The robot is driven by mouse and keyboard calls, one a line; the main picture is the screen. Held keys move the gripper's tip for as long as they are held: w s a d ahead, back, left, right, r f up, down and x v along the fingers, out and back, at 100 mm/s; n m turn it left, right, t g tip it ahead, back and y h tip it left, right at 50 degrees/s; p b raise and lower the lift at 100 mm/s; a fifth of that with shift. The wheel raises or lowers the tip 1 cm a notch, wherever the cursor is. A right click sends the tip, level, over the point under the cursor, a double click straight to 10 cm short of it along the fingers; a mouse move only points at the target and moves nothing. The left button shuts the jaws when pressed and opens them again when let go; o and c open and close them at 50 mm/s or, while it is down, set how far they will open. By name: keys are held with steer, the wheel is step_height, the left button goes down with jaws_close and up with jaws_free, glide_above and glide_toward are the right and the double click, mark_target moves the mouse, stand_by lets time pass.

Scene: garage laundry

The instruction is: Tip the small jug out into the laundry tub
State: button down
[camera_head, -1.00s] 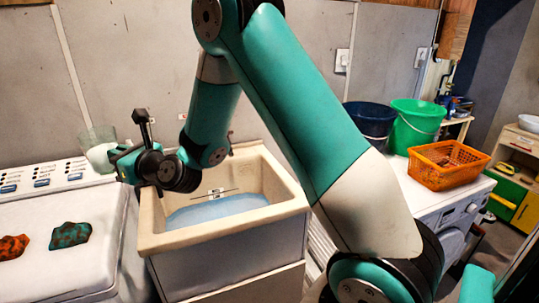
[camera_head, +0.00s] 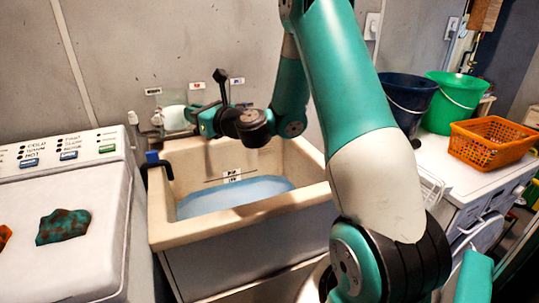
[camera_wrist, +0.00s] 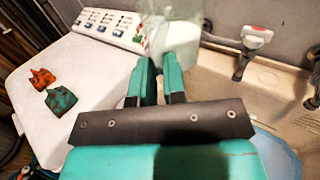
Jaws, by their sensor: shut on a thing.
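The small jug (camera_head: 172,118) is see-through with a white mass in its lower part. It looks about upright in the head view and also shows at the top of the wrist view (camera_wrist: 177,42). My gripper (camera_head: 192,120) is shut on the jug from the right side, its teal fingers (camera_wrist: 160,75) against it in the wrist view. The laundry tub (camera_head: 245,228) is cream with pale blue water (camera_head: 235,197) inside. The jug is held above the tub's back left corner area; its exact height over the rim is unclear.
A white washer (camera_head: 75,190) with a mottled cloth (camera_head: 63,227) is at left. At right are a dark blue bucket (camera_head: 408,100), a green bucket (camera_head: 455,100) and an orange basket (camera_head: 490,145).

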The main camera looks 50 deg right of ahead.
steer(key=s+d+f+h+b, duration=0.1)
steer(key=s+d+f+b, duration=0.4)
steer(key=s+d+b, duration=0.4)
steer(key=s+d, duration=0.4)
steer(key=d, duration=0.1)
steer(key=shift+s+f+m, duration=0.15)
steer(key=shift+f+m, duration=0.05)
steer(key=shift+m, duration=0.1)
steer(key=shift+d+p, duration=0.1)
steer(key=shift+p, duration=0.35)
steer(key=p, duration=0.3)
steer(key=shift+r+g+p, duration=0.1)
steer(key=shift+g+p, duration=0.2)
steer(key=shift+p, duration=0.05)
